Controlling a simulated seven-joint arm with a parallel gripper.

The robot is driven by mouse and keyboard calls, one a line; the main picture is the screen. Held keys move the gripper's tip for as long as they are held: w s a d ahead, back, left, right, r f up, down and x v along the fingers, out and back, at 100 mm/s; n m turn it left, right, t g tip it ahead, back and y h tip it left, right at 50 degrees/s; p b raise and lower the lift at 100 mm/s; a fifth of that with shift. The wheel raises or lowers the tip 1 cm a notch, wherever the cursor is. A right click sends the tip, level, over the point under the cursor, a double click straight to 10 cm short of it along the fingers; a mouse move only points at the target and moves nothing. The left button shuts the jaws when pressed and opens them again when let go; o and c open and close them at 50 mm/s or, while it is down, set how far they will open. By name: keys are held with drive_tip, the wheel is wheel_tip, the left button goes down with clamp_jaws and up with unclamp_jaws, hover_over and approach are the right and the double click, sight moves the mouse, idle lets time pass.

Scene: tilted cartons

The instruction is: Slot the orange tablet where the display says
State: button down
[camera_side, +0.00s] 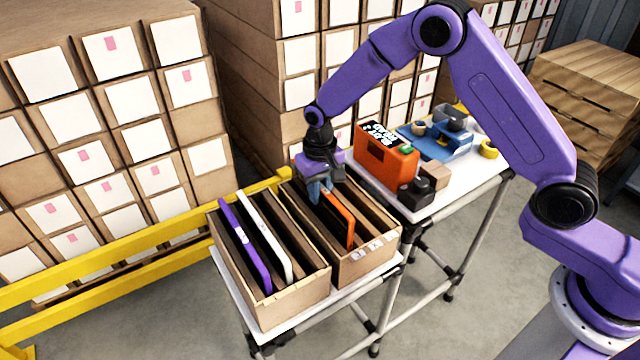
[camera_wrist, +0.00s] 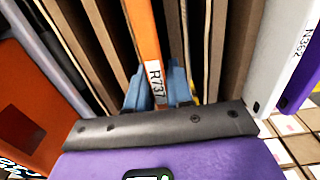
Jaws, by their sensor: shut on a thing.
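My gripper (camera_side: 322,186) is shut on the orange tablet (camera_side: 342,222), above the right-hand carton (camera_side: 362,262). The tablet stands on edge among that carton's dividers; how deep it sits is hidden. In the wrist view the blue fingertips (camera_wrist: 160,90) lie on either side of the orange tablet (camera_wrist: 143,40), which has a label reading R737. An orange box (camera_side: 384,160) with a dark panel of pale lettering (camera_side: 398,145) stands on the table behind; I cannot read the lettering reliably.
The left-hand carton (camera_side: 290,312) holds a purple tablet (camera_side: 243,245) and a white tablet (camera_side: 264,236); the white one (camera_wrist: 285,50) is labelled N362. A black item (camera_side: 415,192), a small brown box (camera_side: 434,176) and a blue tray (camera_side: 440,150) stand near the orange box.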

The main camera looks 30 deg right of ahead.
drive_tip(key=shift+f, duration=1.3)
drive_tip(key=shift+f, duration=0.3)
idle(0.6)
drive_tip(key=c, duration=0.9)
unclamp_jaws()
drive_tip(key=shift+c, duration=0.2)
wheel_tip(320, 180, up, 17)
drive_tip(key=shift+r, duration=0.2)
wheel_tip(320, 180, up, 7)
drive_tip(key=shift+s, duration=0.1)
idle(0.5)
